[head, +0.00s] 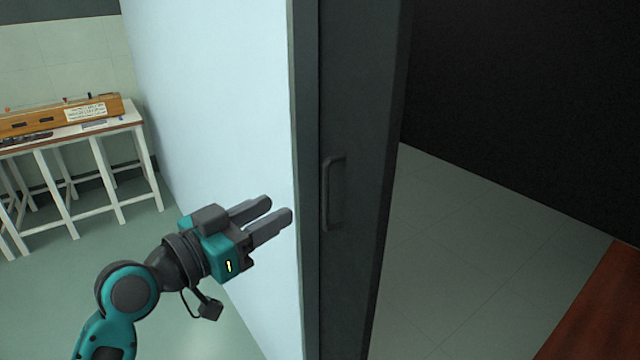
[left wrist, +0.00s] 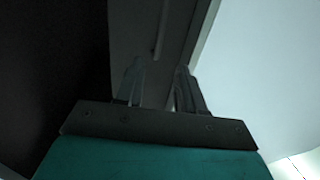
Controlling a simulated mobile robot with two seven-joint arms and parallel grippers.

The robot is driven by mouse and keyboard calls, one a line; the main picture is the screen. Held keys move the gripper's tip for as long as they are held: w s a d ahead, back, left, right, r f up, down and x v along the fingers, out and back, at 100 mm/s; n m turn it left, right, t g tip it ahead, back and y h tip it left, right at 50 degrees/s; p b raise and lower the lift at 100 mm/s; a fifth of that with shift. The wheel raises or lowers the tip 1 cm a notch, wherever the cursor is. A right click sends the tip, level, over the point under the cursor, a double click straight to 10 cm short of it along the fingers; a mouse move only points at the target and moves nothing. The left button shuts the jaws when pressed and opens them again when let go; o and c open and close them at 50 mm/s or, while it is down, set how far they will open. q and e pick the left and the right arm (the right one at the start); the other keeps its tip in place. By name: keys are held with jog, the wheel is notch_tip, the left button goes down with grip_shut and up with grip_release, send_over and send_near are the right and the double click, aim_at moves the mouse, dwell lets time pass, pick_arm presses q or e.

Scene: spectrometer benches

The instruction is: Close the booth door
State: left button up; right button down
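The dark grey booth door (head: 362,90) stands at the edge of the pale wall, with the dark booth interior open to view on its right. A dark vertical bar handle (head: 326,195) is on the door's face. My left gripper (head: 279,208) is left of the handle, in front of the wall's end, pointing toward the door. Its two fingers are parted with nothing between them, and it looks apart from the handle. The left wrist view shows the parted fingers (left wrist: 160,75) facing the door (left wrist: 185,25), with a thin bar, apparently the handle (left wrist: 160,32), beyond them. My right gripper is not in view.
A pale wall (head: 215,90) stands behind my left arm. A white-legged bench (head: 130,118) with a wooden instrument (head: 60,116) is at the far left. The booth's tiled floor (head: 450,250) is clear, with a reddish-brown surface (head: 605,310) at lower right.

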aim_at(324, 184)
pick_arm(q)
jog(key=p+x, duration=0.1)
jog(key=x, duration=1)
jog(key=shift+d, duration=0.1)
grip_shut()
dwell(0.3)
